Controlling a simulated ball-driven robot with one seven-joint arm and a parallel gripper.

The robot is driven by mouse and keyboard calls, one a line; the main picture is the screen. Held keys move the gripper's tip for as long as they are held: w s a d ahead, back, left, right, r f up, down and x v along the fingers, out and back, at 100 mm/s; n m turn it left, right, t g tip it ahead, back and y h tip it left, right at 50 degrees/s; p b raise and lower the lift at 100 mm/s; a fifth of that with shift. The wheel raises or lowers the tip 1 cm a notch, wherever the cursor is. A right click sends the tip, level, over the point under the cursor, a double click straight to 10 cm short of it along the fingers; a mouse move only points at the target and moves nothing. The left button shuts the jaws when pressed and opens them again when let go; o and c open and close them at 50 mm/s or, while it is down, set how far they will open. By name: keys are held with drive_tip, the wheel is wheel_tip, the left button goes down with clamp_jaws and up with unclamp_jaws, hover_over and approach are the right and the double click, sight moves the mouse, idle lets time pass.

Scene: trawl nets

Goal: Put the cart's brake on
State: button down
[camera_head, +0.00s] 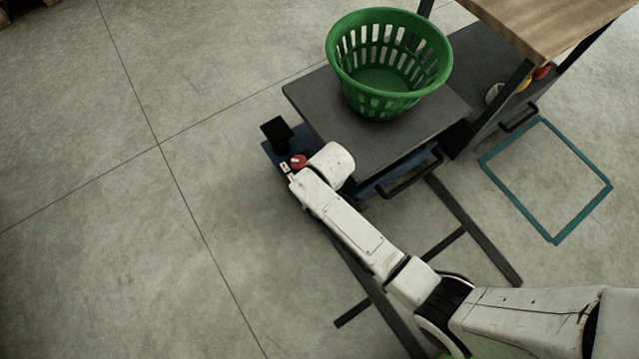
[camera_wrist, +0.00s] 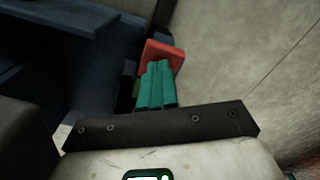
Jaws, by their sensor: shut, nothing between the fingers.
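The cart has a dark grey top (camera_head: 390,145) over a blue body, and a black handle (camera_head: 410,176) on its near side. A small red part (camera_head: 298,161), perhaps the brake, sits low at its left end; its shape is partly hidden by my arm. In the wrist view it is a red block (camera_wrist: 165,52) beside the dark blue body. My gripper (camera_wrist: 158,66) has teal fingers pressed together, with nothing between them. Its tips overlap the red block's lower edge in that view; I cannot tell whether they touch. In the head view the wrist hides the fingers.
A green slatted basket (camera_head: 388,65) stands on the cart top. A black block (camera_head: 277,133) rises at the cart's left end. A wood-topped bench (camera_head: 550,20) is at the upper right. A teal square outline (camera_head: 482,162) lies on the floor. The floor at left is clear.

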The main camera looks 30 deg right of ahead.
drive_tip(key=shift+f+b, duration=0.45)
drive_tip(key=shift+f, duration=0.35)
idle(0.4)
drive_tip(key=shift+r, duration=0.15)
wheel_tip(320, 180, up, 7)
drive_tip(key=p, duration=0.8)
idle(0.7)
